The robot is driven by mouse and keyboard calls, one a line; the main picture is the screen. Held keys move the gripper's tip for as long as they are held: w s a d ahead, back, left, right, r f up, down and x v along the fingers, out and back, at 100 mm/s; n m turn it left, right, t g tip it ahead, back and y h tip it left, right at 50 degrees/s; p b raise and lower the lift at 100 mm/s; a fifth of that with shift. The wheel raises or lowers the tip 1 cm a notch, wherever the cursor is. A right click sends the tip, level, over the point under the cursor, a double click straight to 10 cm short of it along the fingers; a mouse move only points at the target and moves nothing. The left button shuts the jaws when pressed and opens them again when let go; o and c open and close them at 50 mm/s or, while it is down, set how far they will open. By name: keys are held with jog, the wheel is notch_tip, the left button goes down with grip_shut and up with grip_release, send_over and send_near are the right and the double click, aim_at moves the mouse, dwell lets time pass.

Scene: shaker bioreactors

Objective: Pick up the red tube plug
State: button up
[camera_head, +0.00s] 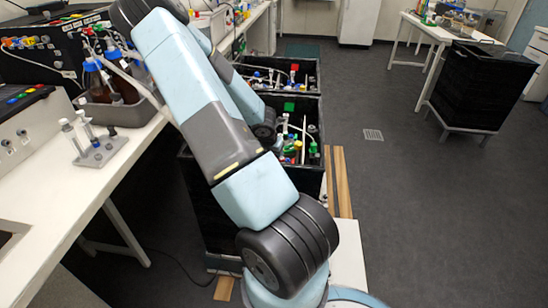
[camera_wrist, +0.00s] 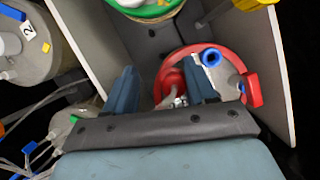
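In the wrist view a round vessel top with a red rim (camera_wrist: 240,62) sits in a compartment. A small red plug-like piece (camera_wrist: 172,78) shows on it between my fingers; I cannot tell for certain that it is the red tube plug. A red tab (camera_wrist: 254,90) stands at the rim's right side. My gripper (camera_wrist: 160,82) has its two blue-grey fingers well apart, over the left and middle of this vessel. Nothing is visibly clamped. The fingertips' height above the piece is hard to judge. In the head view my arm hides the gripper.
A blue ring-shaped port (camera_wrist: 210,57) is right of my right finger. A green-rimmed vessel (camera_wrist: 145,10) is above, and a grey vessel marked 2 (camera_wrist: 28,45) is left beyond a pale divider (camera_wrist: 85,35).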

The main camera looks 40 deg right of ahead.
jog(key=shift+s+d+r, duration=0.1)
jog(key=shift+s+r, duration=0.3)
jog(key=shift+s, duration=0.3)
grip_shut()
